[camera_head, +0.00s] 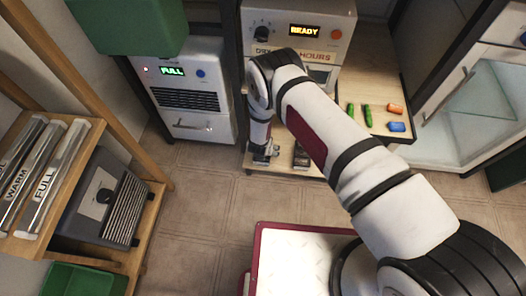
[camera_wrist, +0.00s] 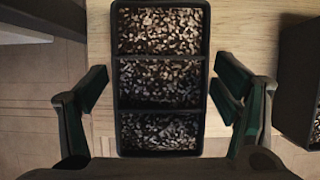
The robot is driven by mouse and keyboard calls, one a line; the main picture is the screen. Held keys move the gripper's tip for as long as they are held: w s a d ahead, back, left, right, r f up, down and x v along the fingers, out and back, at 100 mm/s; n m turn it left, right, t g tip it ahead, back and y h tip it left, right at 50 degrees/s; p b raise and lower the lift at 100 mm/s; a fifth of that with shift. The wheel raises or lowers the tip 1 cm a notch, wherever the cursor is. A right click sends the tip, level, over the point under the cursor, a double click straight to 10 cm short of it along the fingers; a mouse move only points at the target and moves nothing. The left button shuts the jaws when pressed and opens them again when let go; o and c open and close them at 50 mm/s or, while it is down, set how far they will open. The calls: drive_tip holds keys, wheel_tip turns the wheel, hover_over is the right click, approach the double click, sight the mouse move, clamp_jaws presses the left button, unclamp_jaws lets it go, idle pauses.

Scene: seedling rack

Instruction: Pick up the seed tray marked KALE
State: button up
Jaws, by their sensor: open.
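In the wrist view, a black seed tray (camera_wrist: 113,100) has three compartments filled with brown and pale granules. My gripper (camera_wrist: 162,85) is open, with one dark green finger on each side of this tray. There seems to be a gap on both sides, and I see no grip. No KALE marking is readable in either view, so I cannot tell which tray this is. In the head view, my gripper (camera_head: 263,154) points down at the low wooden shelf, and a dark tray (camera_head: 301,158) lies to its right.
A second dark tray (camera_wrist: 308,75) stands at the wrist view's right edge, and a dark object (camera_wrist: 50,14) is at top left. A machine reading READY (camera_head: 340,32) stands above the shelf. A glass-fronted cabinet (camera_head: 470,110) is right. The tiled floor (camera_head: 200,220) is clear.

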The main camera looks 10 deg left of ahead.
drive_tip(key=shift+f, duration=0.1)
idle(0.3)
drive_tip(key=c, duration=1.4)
drive_tip(key=shift+r, duration=0.2)
